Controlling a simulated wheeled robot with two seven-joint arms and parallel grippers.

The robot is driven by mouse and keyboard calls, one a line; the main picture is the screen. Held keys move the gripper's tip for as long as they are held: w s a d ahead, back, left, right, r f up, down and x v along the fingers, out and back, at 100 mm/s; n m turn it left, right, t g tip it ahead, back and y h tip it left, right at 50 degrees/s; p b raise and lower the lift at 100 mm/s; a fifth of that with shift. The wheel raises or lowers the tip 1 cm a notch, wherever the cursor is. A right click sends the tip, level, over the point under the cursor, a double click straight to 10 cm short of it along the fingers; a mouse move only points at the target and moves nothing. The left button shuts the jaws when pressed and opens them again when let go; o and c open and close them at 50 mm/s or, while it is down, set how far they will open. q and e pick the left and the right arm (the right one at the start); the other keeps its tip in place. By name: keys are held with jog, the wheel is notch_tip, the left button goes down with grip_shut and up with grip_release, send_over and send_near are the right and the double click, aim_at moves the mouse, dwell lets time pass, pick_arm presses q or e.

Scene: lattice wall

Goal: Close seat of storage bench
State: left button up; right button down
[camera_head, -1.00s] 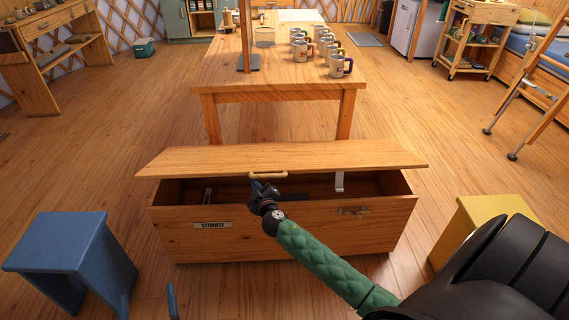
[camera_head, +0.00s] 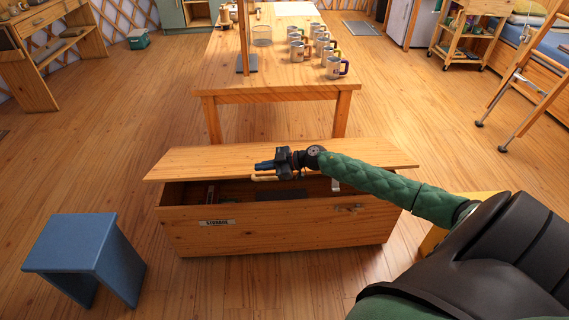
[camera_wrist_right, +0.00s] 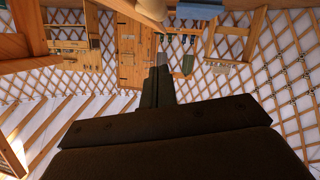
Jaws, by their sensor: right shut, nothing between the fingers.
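The wooden storage bench (camera_head: 290,232) stands in front of me, with a STORAGE label on its front. Its hinged wooden seat (camera_head: 205,160) is partly open, its front edge raised above the box with a dark gap below. A light wooden handle (camera_head: 262,178) is on the seat's front edge. My right gripper (camera_head: 260,166) is shut and empty, pointing left just above the handle and in front of or over the seat; I cannot tell if it touches. Its dark closed fingers also show in the right wrist view (camera_wrist_right: 158,86). My left gripper is not in view.
A blue stool (camera_head: 75,250) stands left of the bench. A yellow stool (camera_head: 432,240) is partly hidden behind my right arm. A table (camera_head: 280,97) with several mugs is behind the bench.

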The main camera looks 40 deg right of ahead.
jog(key=s+d+r+m+g+h+p, duration=0.1)
jog(key=s+d+r+g+p, duration=0.2)
jog(key=d, duration=0.4)
jog(key=s+d+r+m+g+h+p, duration=0.1)
jog(key=s+d+r+m+g+h, duration=0.2)
jog(key=d, duration=0.5)
jog(key=shift+n+y, duration=0.6)
jog(key=shift+n, duration=0.1)
jog(key=p+x, duration=0.1)
jog(key=x, duration=0.6)
jog(key=p+x, duration=0.1)
jog(key=x, duration=0.3)
jog(key=shift+d+f+p, duration=0.15)
jog(key=shift+f+p, duration=0.15)
jog(key=shift+f, duration=0.25)
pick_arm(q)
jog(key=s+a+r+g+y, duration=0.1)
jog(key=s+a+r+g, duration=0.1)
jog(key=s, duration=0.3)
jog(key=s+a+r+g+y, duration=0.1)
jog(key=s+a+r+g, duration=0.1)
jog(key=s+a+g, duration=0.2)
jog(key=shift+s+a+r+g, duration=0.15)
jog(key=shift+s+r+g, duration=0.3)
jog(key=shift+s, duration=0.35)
pick_arm(e)
jog(key=shift+f, duration=0.4)
